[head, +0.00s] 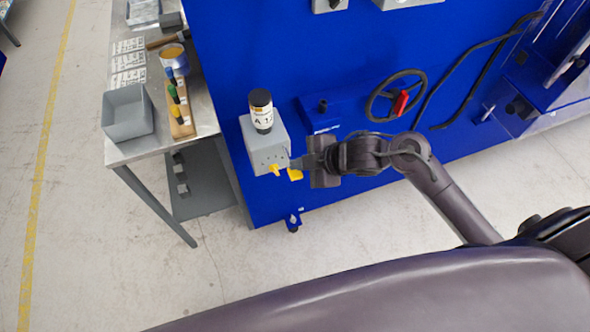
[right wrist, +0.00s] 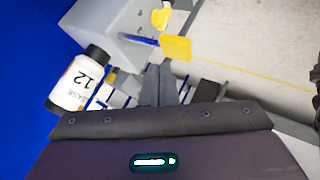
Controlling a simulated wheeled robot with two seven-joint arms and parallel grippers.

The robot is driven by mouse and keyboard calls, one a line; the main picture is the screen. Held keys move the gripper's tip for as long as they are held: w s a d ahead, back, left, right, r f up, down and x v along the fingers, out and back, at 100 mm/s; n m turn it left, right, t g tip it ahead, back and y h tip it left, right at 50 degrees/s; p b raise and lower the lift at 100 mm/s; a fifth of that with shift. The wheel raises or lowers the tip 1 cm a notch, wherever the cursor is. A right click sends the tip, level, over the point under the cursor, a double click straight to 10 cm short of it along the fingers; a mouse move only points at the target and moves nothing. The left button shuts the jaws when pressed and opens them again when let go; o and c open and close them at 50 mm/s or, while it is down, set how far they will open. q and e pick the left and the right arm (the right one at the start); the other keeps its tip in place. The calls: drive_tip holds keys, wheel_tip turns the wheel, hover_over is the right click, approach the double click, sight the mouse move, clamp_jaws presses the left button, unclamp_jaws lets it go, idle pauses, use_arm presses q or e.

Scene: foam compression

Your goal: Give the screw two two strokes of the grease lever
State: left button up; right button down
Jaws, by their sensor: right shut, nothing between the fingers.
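The grease unit is a grey box (head: 262,146) on the side of the blue machine, with a white, black-capped canister (head: 261,112) standing on it. The grease lever with its yellow paddle end (head: 295,174) sticks out at the box's lower front; in the right wrist view the yellow paddle (right wrist: 175,47) sits on a blue shaft. A second yellow piece (head: 274,169) is beside it. My right gripper (head: 306,163) is shut and empty, its fingertips (right wrist: 165,68) close to the paddle; I cannot tell if they touch. My left gripper is not in view.
A blue machine (head: 345,185) carries a handwheel (head: 396,96) with a red handle, right of the box. A workbench on the left holds a grey bin (head: 127,113), a wooden rack of coloured-handled tools (head: 180,115) and a round tin (head: 174,57). The floor in front is clear.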

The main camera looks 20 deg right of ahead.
sight(297, 173)
drive_tip(key=shift+f, duration=0.1)
idle(0.4)
drive_tip(key=shift+f, duration=0.35)
drive_tip(key=shift+f+b, duration=1.25)
drive_tip(key=shift+f, duration=0.1)
idle(1.1)
drive_tip(key=shift+r, duration=0.1)
idle(0.5)
drive_tip(key=shift+r+p, duration=1.7)
drive_tip(key=shift+p, duration=0.15)
wheel_tip(297, 173, up, 5)
drive_tip(key=p, duration=0.5)
drive_tip(key=shift+r, duration=0.1)
